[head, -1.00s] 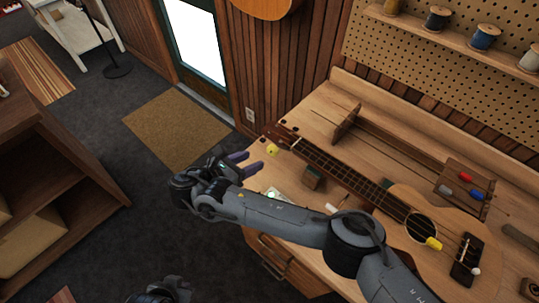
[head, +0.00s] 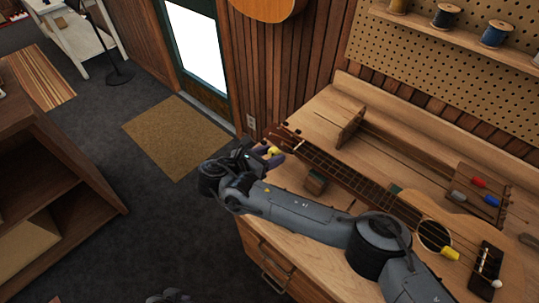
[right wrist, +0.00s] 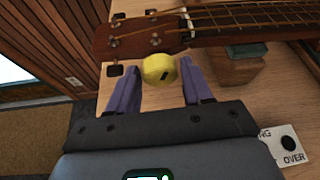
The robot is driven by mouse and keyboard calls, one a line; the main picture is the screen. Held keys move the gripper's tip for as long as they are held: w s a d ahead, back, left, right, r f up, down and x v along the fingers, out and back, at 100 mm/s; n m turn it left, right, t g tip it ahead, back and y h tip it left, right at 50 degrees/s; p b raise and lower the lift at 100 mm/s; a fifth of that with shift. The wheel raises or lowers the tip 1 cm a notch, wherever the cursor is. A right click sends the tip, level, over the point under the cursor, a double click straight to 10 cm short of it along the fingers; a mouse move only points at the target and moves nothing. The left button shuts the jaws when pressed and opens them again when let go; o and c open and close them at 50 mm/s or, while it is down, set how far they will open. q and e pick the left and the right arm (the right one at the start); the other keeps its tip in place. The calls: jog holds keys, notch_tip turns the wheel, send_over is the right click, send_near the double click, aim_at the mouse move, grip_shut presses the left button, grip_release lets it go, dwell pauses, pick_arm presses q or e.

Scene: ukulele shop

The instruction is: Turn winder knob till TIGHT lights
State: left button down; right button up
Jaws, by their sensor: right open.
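The yellow winder knob (head: 275,151) is at the headstock end of the ukulele (head: 345,175), which lies on the workbench. In the right wrist view the knob (right wrist: 159,69) has a dark slot mark and sits between and just beyond the tips of my purple fingers. My right gripper (right wrist: 161,84) is open, with a finger on each side of the knob; I cannot tell if either touches it. It also shows in the head view (head: 268,156). A dark part, likely my left gripper (head: 170,297), shows at the bottom edge.
A wooden block (head: 315,183) stands beside the ukulele neck. A wooden rack (head: 480,190) with red, blue and grey pieces is at right. Thread spools (head: 445,16) sit on the shelf above. The floor left of the workbench (head: 300,105) is open.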

jog(key=shift+c, duration=0.3)
jog(key=c, duration=0.7)
jog(key=shift+r+m+y+p, duration=0.2)
jog(key=shift+m+y+p, duration=0.15)
jog(key=shift+p, duration=0.5)
jog(key=shift+m+t+y+p, duration=0.25)
jog(key=shift+m+t+p, duration=0.35)
jog(key=shift+p, duration=0.25)
jog(key=shift+f+m+t+y+p, duration=0.1)
jog(key=shift+m+t+y+p, duration=0.2)
jog(key=shift+m, duration=0.45)
jog(key=shift+s+d+f+m+t, duration=0.1)
jog(key=shift+m+t, duration=0.2)
jog(key=shift+m, duration=0.3)
jog(key=shift+y, duration=0.3)
